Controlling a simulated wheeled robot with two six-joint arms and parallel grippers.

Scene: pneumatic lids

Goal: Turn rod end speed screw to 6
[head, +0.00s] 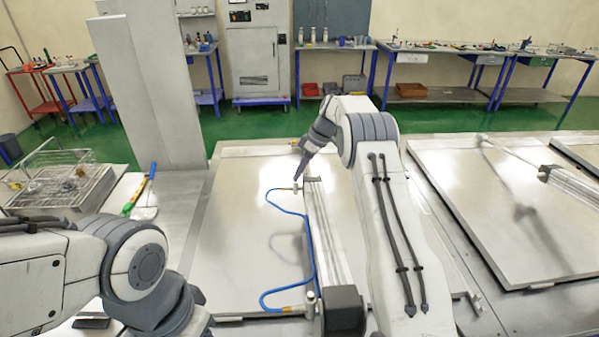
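A pneumatic cylinder (328,235) lies along a flat metal lid (235,235). A blue air tube (309,240) runs beside it, between a small fitting (288,188) at its far end and a brass-coloured fitting (292,309) at its near end. My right gripper (298,179) points down at the far end of the cylinder, its tip just above or at the fitting there. Its fingers show as one dark narrow shape, so their opening cannot be made out. The speed screw and its scale are too small to read. My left arm is at lower left, its gripper out of view.
A wire basket (62,190) with small parts stands at the left. A green and yellow tool with a blue end (140,192) lies beside it. A second lid (480,215) with another cylinder (572,184) is at the right. Workbenches line the back wall.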

